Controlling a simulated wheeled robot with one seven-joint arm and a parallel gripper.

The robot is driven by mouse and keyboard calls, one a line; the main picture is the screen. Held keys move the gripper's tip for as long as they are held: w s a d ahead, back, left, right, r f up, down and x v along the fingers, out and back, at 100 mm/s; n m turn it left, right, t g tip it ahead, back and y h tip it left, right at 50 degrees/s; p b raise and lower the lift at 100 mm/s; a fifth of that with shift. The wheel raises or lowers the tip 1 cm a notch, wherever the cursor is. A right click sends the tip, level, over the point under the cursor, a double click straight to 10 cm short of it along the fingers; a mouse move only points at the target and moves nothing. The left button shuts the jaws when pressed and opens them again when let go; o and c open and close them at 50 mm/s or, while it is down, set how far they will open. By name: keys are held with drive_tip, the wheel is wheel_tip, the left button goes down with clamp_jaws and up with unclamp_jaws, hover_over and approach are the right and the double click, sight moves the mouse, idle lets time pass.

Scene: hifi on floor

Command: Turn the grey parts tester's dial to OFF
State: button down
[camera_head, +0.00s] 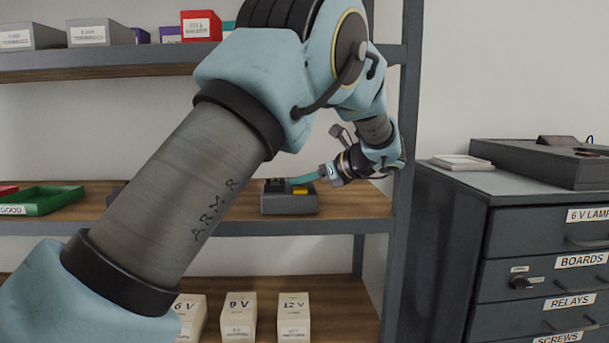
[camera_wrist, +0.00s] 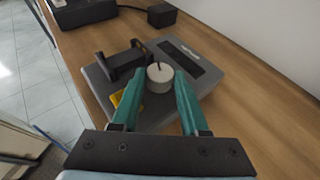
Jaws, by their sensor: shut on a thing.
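The grey parts tester (camera_head: 289,204) sits on the middle wooden shelf in the head view. The wrist view shows its grey top (camera_wrist: 208,84) with a black bracket-like part, a dark strip and a yellow piece (camera_wrist: 122,100). Its round pale dial (camera_wrist: 160,77) has a dark pointer line, directed toward the far side of the tester in the wrist view. My gripper (camera_wrist: 160,88) is shut on the dial, one teal finger on each side. In the head view my gripper (camera_head: 292,181) reaches the tester from the right. I cannot read any dial markings.
A green tray (camera_head: 45,201) marked GOOD is left on the same shelf. Boxes (camera_head: 238,318) stand on the shelf below. The shelf's upright (camera_head: 402,130) and a drawer cabinet (camera_head: 540,235) are at right. A small black box (camera_wrist: 161,15) with a cable lies beyond the tester.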

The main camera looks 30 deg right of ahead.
drive_tip(key=c, duration=0.7)
unclamp_jaws()
drive_tip(key=v, duration=1)
drive_tip(key=shift+s+d, duration=0.25)
drive_tip(key=shift+s, duration=0.1)
drive_tip(key=shift+s, duration=0.1)
